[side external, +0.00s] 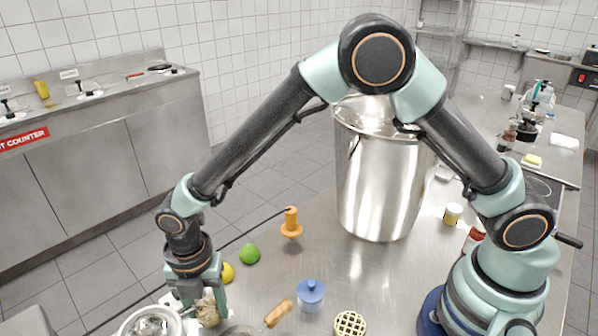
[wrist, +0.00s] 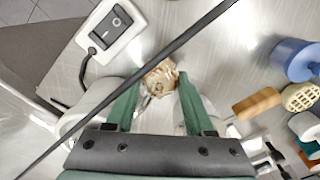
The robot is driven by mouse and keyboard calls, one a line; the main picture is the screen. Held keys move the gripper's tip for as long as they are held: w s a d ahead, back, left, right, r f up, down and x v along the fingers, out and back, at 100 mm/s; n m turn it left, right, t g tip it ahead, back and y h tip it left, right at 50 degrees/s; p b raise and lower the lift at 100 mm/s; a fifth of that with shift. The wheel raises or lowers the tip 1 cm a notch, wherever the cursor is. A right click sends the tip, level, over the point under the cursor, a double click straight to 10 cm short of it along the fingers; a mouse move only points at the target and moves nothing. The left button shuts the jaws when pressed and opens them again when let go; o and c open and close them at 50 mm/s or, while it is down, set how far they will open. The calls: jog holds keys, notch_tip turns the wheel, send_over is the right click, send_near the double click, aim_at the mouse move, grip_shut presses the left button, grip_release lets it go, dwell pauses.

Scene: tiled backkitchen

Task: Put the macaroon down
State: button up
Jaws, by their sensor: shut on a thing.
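The macaroon (side external: 208,312) is a rough, tan, lumpy piece at the lower left of the side view. It also shows in the wrist view (wrist: 160,78), between the tips of the green fingers. My gripper (side external: 206,298) points down and is shut on it, with a finger on either side. The macaroon is low over the steel worktop (side external: 270,268); I cannot tell whether it touches the surface. Part of it is hidden by the fingers.
A white bowl (side external: 148,323) is close on the left. A wooden handle (side external: 278,313), blue lidded jar (side external: 311,293) and waffle-patterned round (side external: 350,324) lie right. A lime (side external: 250,254) and large pot (side external: 380,195) stand behind. A dark cable crosses the wrist view.

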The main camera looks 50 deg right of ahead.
aim_at(207, 303)
jog(key=shift+d+f, duration=0.1)
jog(key=shift+f, duration=0.6)
jog(key=shift+f, duration=0.15)
jog(key=o, duration=1.3)
notch_tip(207, 303, up, 12)
jog(key=shift+r, duration=0.15)
